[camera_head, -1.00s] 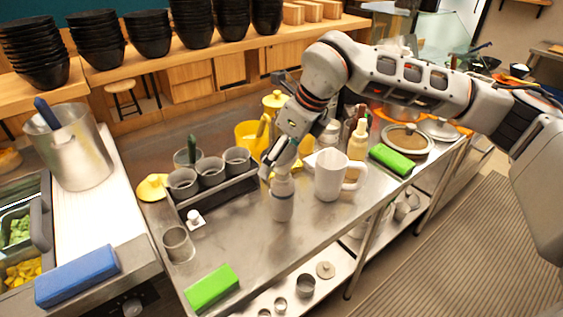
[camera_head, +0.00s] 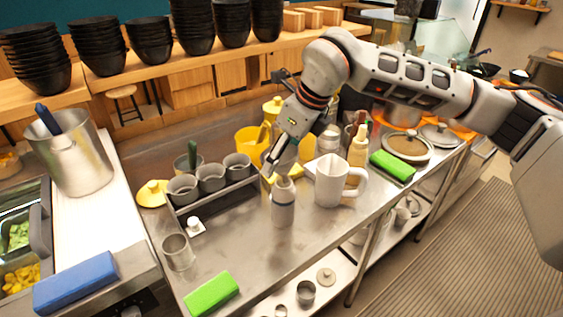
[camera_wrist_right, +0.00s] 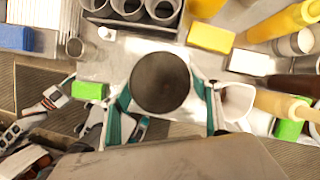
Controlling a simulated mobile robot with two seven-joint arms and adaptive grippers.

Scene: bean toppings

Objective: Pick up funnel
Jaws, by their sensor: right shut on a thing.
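My right gripper (camera_head: 279,154) is above the steel counter, shut on a grey funnel (camera_head: 288,157). In the right wrist view its dark round mouth (camera_wrist_right: 160,83) sits between the teal-lined fingers. The funnel is just above a grey bottle (camera_head: 283,205) that stands upright; I cannot tell whether its lower tip is clear of the bottle's top. The wrist view does not show the bottle, hidden below the funnel.
A white mug (camera_head: 331,182) stands close right of the bottle.

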